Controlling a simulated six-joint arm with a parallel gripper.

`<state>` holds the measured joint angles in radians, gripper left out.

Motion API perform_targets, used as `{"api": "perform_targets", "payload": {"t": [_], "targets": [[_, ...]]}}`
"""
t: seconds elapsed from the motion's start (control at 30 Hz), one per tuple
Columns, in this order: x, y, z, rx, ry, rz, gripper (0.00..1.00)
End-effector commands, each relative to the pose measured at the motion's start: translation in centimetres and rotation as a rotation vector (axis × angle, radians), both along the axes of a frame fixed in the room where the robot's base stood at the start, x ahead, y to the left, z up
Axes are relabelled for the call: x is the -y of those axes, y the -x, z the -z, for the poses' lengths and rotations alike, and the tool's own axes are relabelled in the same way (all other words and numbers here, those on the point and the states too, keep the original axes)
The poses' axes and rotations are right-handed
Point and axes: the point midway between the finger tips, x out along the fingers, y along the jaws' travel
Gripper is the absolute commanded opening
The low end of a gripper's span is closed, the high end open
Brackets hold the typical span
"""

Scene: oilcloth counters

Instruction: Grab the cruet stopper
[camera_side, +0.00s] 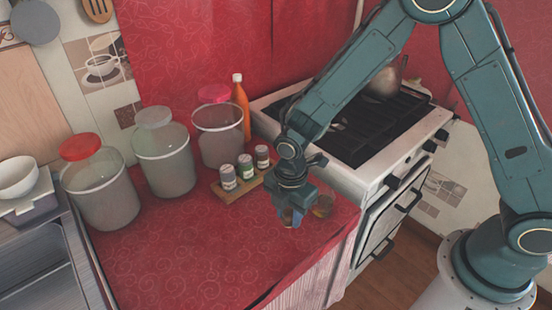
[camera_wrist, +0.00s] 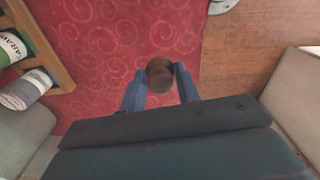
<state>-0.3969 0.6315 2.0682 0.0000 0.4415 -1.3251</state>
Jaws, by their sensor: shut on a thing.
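The cruet stopper (camera_wrist: 159,70) is a small brown, rounded piece between the two blue fingers of my gripper (camera_wrist: 160,80) in the wrist view. My gripper is shut on it. In the side view my gripper (camera_side: 291,219) points down over the red counter near its right front edge. A bit of the brown stopper (camera_side: 287,214) shows at the fingers there. I cannot tell whether it touches the cloth. A small brownish, shiny object (camera_side: 323,206) is just right of my gripper, partly hidden by it; I cannot tell what it is.
A wooden rack (camera_side: 243,186) with several small spice jars is behind my gripper. Large lidded glass jars (camera_side: 164,160) and an orange bottle (camera_side: 241,105) stand farther back. The stove (camera_side: 365,130) is close on the right. The front left of the red counter (camera_side: 180,265) is clear.

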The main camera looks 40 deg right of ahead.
Motion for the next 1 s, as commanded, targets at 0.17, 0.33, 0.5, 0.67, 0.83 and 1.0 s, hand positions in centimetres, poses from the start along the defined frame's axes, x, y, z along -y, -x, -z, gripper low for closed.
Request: {"api": "perform_targets", "payload": {"t": [0.17,0.33,0.5,0.67,0.83,1.0], "targets": [[0.0,-0.1,-3.5,0.005,-0.002,0.000,0.11],[0.0,-0.1,-7.1,0.007,-0.003,0.000,0.11],[0.0,-0.1,-10.6,0.006,-0.002,0.000,0.11],[0.0,0.0,-13.2,0.004,-0.002,0.000,0.11],[0.0,0.0,-14.8,0.002,0.000,0.000,0.11],[0.0,0.0,-15.4,0.000,0.000,0.000,0.11]]}}
